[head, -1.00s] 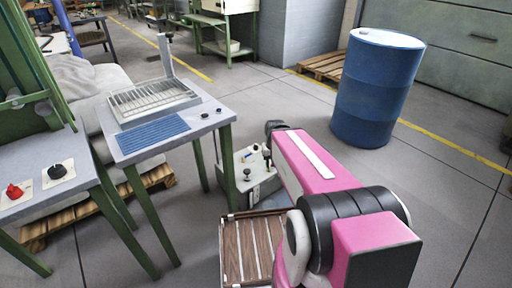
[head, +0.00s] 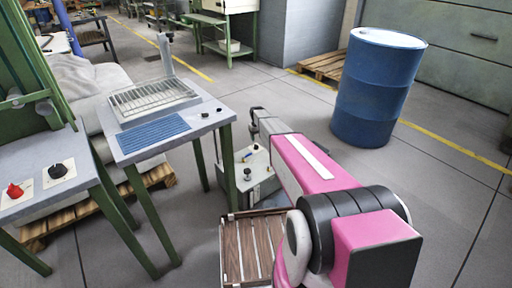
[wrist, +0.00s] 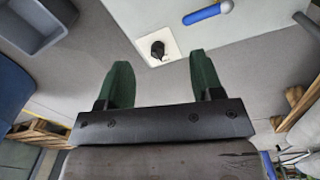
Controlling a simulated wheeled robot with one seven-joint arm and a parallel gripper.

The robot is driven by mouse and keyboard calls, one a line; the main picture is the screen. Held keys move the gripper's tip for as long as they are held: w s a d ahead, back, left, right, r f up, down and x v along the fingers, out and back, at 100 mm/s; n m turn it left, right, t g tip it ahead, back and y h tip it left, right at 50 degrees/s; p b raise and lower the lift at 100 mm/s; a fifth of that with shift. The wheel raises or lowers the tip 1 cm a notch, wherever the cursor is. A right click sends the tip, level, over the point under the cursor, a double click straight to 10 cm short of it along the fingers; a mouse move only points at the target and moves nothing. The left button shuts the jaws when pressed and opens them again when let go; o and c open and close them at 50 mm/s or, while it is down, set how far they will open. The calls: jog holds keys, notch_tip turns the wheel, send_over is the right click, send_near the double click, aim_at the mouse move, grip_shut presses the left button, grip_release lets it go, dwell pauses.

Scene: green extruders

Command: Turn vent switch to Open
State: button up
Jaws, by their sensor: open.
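In the wrist view, a black knob (wrist: 157,49) sits on a square pale plate on a grey surface, ahead of my gripper (wrist: 160,70). The two green fingers are apart and empty, and the knob shows beyond the gap between them, not touched. No label on it is readable, so I cannot tell whether it is the vent switch or how it is set. In the head view, my gripper's fingers are not clear. A grey unit (head: 262,188) with small dark knobs (head: 247,174) stands below my wrist.
A blue handle (wrist: 207,13) lies near the knob. At the left a table carries a red knob (head: 14,190) and a black knob (head: 58,171). A green-legged table (head: 190,128) stands beside the grey unit.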

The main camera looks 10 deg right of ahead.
send_near(256, 145)
jog(key=shift+n, duration=0.4)
jog(key=f, duration=1)
jog(key=shift+w+d+f, duration=0.15)
jog(key=shift+w+f, duration=0.15)
jog(key=shift+f, duration=0.05)
jog(key=c, duration=0.9)
